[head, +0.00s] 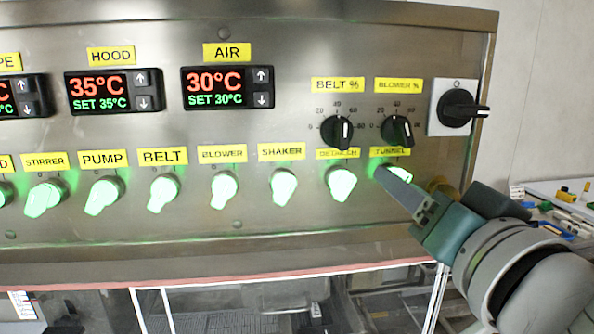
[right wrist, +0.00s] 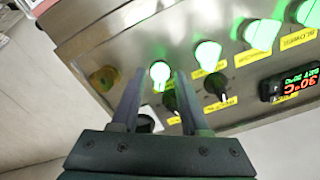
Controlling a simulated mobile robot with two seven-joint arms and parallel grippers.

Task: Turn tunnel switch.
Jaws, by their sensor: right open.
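The tunnel switch (head: 402,173) is a lit green knob at the right end of the lower row, under the yellow TUNNEL label (head: 390,152). My right gripper (head: 382,171) reaches it from the lower right and covers much of it in the head view. In the right wrist view the switch (right wrist: 160,72) glows between the tips of the two open fingers (right wrist: 161,78). Whether a finger touches it, I cannot tell. Its exact turn angle is hidden in the head view. My left gripper is not in view.
Black belt (head: 337,132) and blower (head: 397,131) dials sit above. A black rotary switch (head: 458,108) on a white plate is at upper right. A yellow round fitting (right wrist: 103,78) lies beside the tunnel switch.

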